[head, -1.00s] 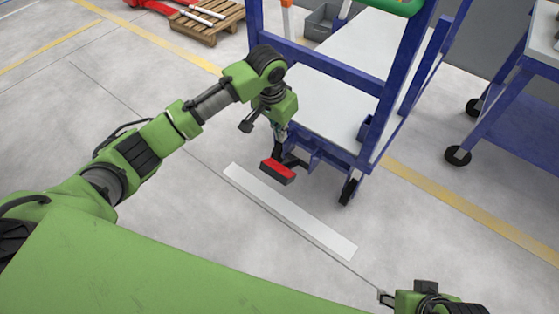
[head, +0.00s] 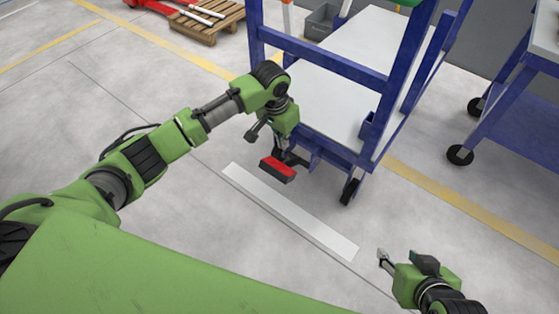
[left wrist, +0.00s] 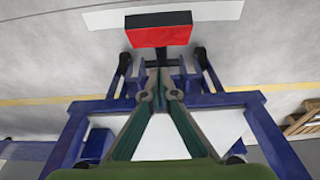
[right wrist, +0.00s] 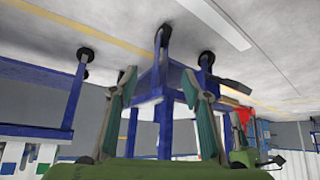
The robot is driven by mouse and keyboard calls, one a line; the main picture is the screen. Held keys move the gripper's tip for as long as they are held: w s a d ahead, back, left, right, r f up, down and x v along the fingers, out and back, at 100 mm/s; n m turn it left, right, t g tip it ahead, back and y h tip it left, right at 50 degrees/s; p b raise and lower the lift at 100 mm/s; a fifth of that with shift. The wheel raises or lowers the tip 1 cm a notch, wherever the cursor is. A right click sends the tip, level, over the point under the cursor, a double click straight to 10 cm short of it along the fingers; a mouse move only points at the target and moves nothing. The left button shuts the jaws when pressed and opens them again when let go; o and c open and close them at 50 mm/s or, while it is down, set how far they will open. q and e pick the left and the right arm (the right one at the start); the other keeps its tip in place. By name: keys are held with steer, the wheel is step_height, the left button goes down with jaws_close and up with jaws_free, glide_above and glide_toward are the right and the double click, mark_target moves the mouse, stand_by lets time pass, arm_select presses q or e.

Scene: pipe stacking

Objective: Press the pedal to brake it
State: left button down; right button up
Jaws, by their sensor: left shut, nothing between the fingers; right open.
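The red pedal (head: 278,170) sits low at the near end of the blue cart (head: 330,62), just above the floor. In the left wrist view the pedal (left wrist: 160,31) lies beyond my fingertips on a dark stem. My left gripper (head: 279,148) is shut and empty, pointing down just above and behind the pedal. Whether its tips touch the pedal's mount cannot be told. My right gripper (head: 382,257) is open and empty at the lower right, over bare floor, well apart from the pedal. In the right wrist view its fingers (right wrist: 165,88) stand wide apart.
A white strip (head: 290,212) lies on the floor in front of the cart. A second blue cart (head: 515,105) on casters stands at the right. A wooden pallet (head: 208,20) lies at the back left. The floor between my arms is clear.

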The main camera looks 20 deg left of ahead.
arm_select(q)
steer(key=b, duration=0.2)
glide_above(281, 166)
steer(key=w, duration=0.2)
steer(key=f, duration=0.4)
steer(key=shift+s+d+f, duration=0.2)
steer(key=shift+s, duration=0.05)
steer(key=shift+s+a+f, duration=0.2)
steer(key=shift+s+f, duration=0.25)
steer(key=shift+f, duration=0.15)
steer(key=shift+s+a+f, duration=0.15)
steer(key=shift+s+f, duration=0.25)
steer(key=shift+f, duration=0.2)
steer(key=shift+s+f+b, duration=0.15)
steer(key=shift+b, duration=0.15)
arm_select(e)
steer(key=w+a+r+t+y, duration=0.2)
steer(key=w+a+r+t, duration=0.2)
steer(key=w+r+t, duration=0.3)
steer(key=shift+w+r, duration=1.45)
steer(key=shift+r, duration=0.75)
